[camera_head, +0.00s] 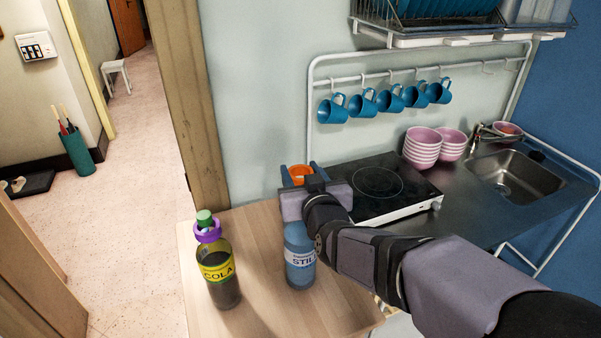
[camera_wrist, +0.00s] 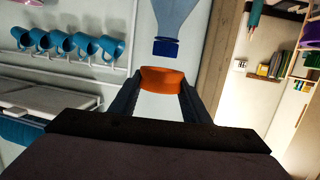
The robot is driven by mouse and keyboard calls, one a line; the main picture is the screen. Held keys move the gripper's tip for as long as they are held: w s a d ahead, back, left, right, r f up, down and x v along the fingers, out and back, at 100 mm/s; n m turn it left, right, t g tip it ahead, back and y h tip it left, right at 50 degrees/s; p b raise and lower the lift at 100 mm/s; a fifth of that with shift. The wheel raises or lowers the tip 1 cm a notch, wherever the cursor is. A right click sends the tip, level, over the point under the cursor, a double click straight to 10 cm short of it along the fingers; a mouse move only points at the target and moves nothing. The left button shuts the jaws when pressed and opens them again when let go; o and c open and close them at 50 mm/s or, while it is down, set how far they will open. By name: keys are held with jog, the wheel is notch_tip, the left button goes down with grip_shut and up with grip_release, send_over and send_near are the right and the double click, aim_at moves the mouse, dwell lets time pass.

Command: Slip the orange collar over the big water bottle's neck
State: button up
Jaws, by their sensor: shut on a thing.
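The orange collar (camera_head: 298,173) is held between the two fingers of my gripper (camera_head: 299,169); the wrist view shows it (camera_wrist: 162,79) gripped at both sides. The blue water bottle (camera_head: 299,262), labelled "STILL", stands upright on the wooden table, below my gripper in the head view. My gripper hides its neck and cap there. In the wrist view the bottle (camera_wrist: 177,18) appears upside down, its dark blue cap (camera_wrist: 165,47) pointing at the collar. A gap shows between cap and collar, so the collar is not around the neck.
A cola bottle (camera_head: 219,278) with a green cap and a purple collar (camera_head: 207,232) stands left of the water bottle on the wooden table (camera_head: 255,225). A black hob (camera_head: 377,183) lies behind my wrist. Blue mugs (camera_head: 389,98) hang from a rail above.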

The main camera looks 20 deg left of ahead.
jog(key=shift+f+b, duration=3.15)
jog(key=shift+f, duration=0.15)
jog(key=o, duration=1.1)
jog(key=b+v, duration=0.2)
jog(key=v, duration=0.5)
jog(key=shift+s, duration=0.15)
jog(key=shift+d, duration=0.1)
